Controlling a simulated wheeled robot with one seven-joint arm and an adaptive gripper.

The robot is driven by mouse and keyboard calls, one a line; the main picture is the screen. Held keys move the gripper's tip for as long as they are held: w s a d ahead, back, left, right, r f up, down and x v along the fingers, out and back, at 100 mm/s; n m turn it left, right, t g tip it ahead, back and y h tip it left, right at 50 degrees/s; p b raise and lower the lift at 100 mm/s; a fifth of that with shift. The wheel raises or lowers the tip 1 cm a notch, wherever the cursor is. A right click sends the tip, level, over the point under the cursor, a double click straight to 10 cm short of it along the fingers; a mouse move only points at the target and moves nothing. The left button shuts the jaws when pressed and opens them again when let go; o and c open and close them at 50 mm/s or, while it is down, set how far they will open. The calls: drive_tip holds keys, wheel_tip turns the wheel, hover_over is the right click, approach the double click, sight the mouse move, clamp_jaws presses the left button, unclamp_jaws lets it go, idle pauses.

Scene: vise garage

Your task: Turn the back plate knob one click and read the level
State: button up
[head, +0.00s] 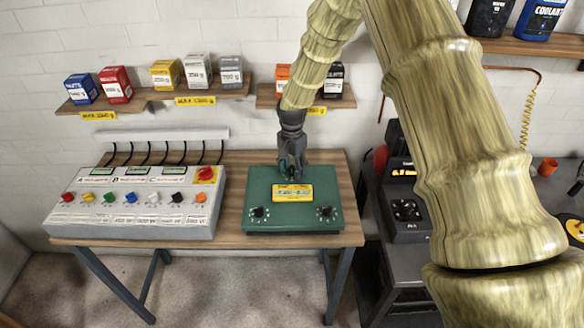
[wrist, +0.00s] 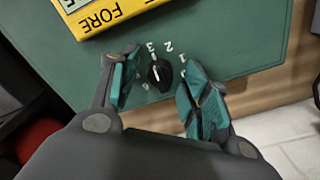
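The green plate (head: 262,221) lies on the wooden bench, with a yellow display box (head: 293,193) in its middle. My gripper (head: 291,172) reaches down over the plate's back edge, behind the box, and hides what is there in the head view. In the wrist view a black knob (wrist: 159,72) stands on the green plate (wrist: 245,30), with white marks around it. My gripper (wrist: 162,88) is open, its teal fingers on either side of the knob, with gaps visible. A short white line shows on the knob. The display box (wrist: 100,12) is partly cut off, showing "FORE"; its reading is not legible.
Two front knobs (head: 258,212) (head: 325,211) sit on the plate. A grey console (head: 120,222) with coloured knobs stands left on the bench (head: 235,168). Wall shelves (head: 160,100) hold small boxes. A dark machine (head: 400,185) stands right of the bench.

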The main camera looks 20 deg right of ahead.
sight(292, 168)
wheel_tip(292, 168, up, 12)
idle(0.8)
drive_tip(key=shift+f, duration=0.1)
idle(0.3)
